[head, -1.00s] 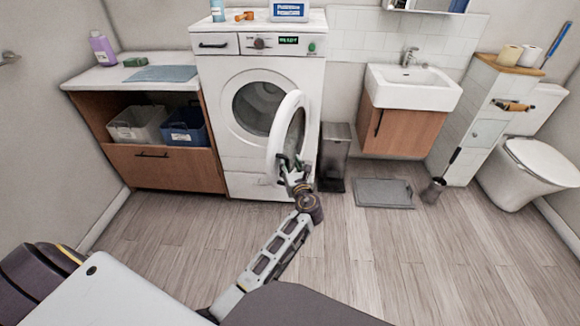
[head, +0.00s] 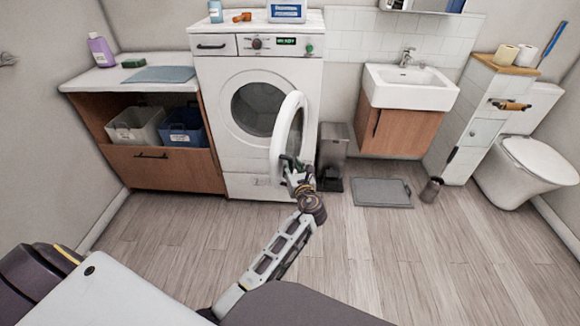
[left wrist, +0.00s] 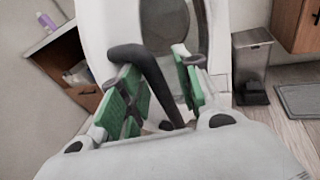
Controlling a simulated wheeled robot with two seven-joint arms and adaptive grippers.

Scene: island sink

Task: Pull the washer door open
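The washer (head: 262,170) stands against the back wall. Its round white door (head: 280,125) is swung well out to the right, and the drum opening (head: 252,108) shows behind it. My left gripper (head: 294,172) is at the lower outer edge of the door. In the left wrist view, the door's dark bar handle (left wrist: 150,75) passes between the green-padded fingers of my left gripper (left wrist: 160,92). The handle lies close to the left finger, and a gap shows on the right, so the fingers look open around it. My right gripper is not in view.
A wooden cabinet with bins (head: 165,170) stands left of the washer. A grey trash bin (head: 333,150) is close to the right of the door. A grey mat (head: 381,192) lies beyond it. The floor in front is mostly clear.

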